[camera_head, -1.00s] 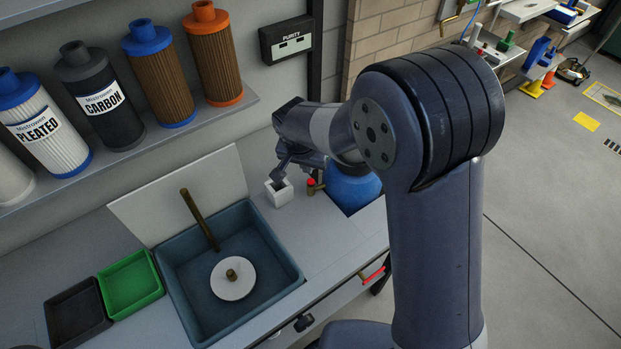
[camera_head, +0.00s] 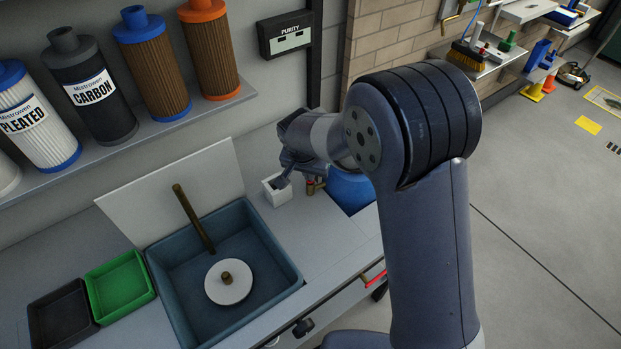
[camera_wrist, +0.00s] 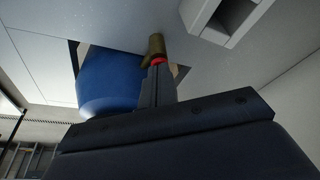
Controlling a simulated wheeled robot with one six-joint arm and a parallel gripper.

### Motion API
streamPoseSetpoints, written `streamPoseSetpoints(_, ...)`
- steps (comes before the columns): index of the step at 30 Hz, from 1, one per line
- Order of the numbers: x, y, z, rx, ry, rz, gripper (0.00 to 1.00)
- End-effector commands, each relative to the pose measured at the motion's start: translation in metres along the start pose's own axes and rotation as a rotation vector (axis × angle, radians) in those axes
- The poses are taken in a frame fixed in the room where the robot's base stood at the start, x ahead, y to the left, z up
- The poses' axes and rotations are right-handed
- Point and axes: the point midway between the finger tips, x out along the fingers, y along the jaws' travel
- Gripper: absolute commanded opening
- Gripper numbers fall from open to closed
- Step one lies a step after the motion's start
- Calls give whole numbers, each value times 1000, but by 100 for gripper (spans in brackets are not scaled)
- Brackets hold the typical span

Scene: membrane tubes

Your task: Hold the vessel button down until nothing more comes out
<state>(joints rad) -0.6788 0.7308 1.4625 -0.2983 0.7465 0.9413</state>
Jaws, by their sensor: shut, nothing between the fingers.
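The blue vessel (camera_head: 350,190) sits in a cutout of the bench, partly hidden by my arm. A brass fitting (camera_head: 318,187) with a red button stands beside it. In the wrist view, the red button (camera_wrist: 157,61) shows at the brass fitting (camera_wrist: 155,45), beside the blue vessel (camera_wrist: 108,82). My gripper (camera_head: 284,181) is shut and empty. In the wrist view, its fingertips (camera_wrist: 154,66) overlap the lower edge of the button; I cannot tell whether they touch it. A small white square cup (camera_head: 274,195) stands just left of the fitting.
A blue-grey basin (camera_head: 172,293) holds a white disc and a leaning brass rod. Green (camera_head: 120,288) and black (camera_head: 62,315) trays lie left of it. Filter cartridges stand on the shelf above. A purity display (camera_head: 286,35) hangs on the wall. Bench space between basin and cup is clear.

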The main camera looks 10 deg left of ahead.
Motion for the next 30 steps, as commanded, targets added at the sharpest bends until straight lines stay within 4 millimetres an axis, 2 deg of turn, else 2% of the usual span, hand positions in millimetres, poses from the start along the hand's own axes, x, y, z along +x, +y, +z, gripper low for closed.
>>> streamPoseSetpoints(30,16,1,2,0,-4,3,0)
